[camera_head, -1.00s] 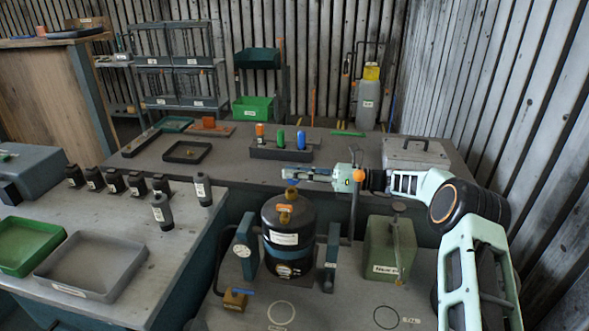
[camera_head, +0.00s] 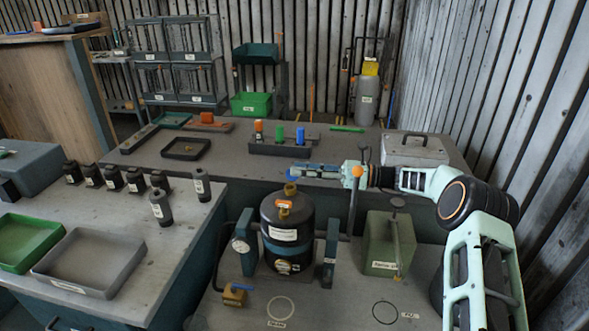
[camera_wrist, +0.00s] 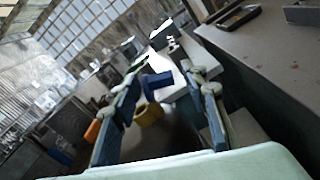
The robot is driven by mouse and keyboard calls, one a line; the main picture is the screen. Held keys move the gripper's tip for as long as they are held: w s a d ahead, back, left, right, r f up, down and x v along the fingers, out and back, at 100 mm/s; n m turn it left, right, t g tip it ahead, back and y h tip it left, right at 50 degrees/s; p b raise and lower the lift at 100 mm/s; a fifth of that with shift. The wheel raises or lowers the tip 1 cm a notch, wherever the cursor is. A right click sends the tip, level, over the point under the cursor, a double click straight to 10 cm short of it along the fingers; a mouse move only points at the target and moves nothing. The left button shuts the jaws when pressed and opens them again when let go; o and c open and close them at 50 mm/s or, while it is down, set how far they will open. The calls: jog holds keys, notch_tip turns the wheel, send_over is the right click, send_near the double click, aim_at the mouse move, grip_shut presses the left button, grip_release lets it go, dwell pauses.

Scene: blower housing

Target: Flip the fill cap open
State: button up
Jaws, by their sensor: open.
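A black tank (camera_head: 285,220) with a blue band stands on the near bench. Its yellow fill neck (camera_head: 290,188) is on top, with an orange part (camera_head: 284,206) at the front. In the wrist view, the yellow neck (camera_wrist: 148,114) shows as a ring, and a blue flap (camera_wrist: 157,83), likely the fill cap, appears raised beside it. My gripper (camera_head: 287,171) reaches in from the right, just above the neck. In the wrist view my gripper (camera_wrist: 160,76) is open, with the flap seen between its fingers. I cannot tell whether a finger touches the flap.
A green can (camera_head: 388,248) stands right of the tank. A blue-grey post (camera_head: 245,243) with a gauge stands to its left. A block with coloured pieces (camera_head: 280,148) and a grey case (camera_head: 417,150) are on the bench behind. Several black bottles (camera_head: 113,179) stand at left.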

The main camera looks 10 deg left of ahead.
jog(key=d, duration=0.9)
jog(key=shift+w+d, duration=0.25)
jog(key=shift+w, duration=0.05)
